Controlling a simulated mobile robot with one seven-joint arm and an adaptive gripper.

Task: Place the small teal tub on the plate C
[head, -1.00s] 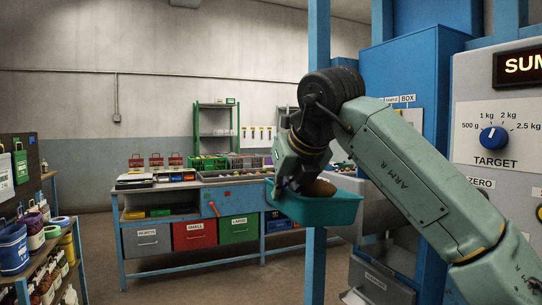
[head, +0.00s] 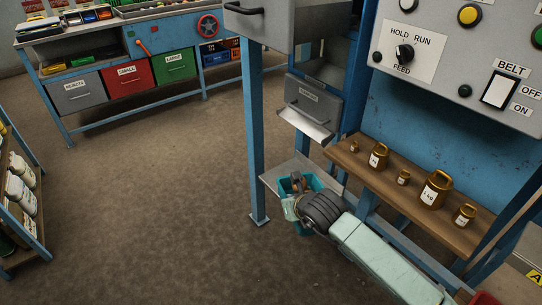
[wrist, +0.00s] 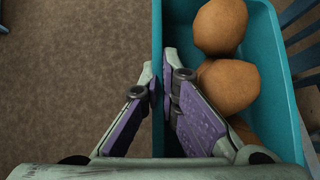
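The small teal tub (head: 316,184) is low at the centre right of the head view, partly hidden by my wrist. In the wrist view the tub (wrist: 288,85) holds several round brown lumps (wrist: 230,90). My gripper (wrist: 160,75) is shut on the tub's left wall, one finger outside and one inside; it also shows in the head view (head: 296,204). A grey metal plate (head: 273,178) on the blue frame lies at the tub. I cannot tell whether the tub rests on it. No letter C is readable there.
A blue post (head: 254,140) stands close left of the plate. A chute (head: 305,124) hangs above it. A wooden shelf (head: 400,192) with several brass weights is to the right. The floor (head: 150,200) at left is clear.

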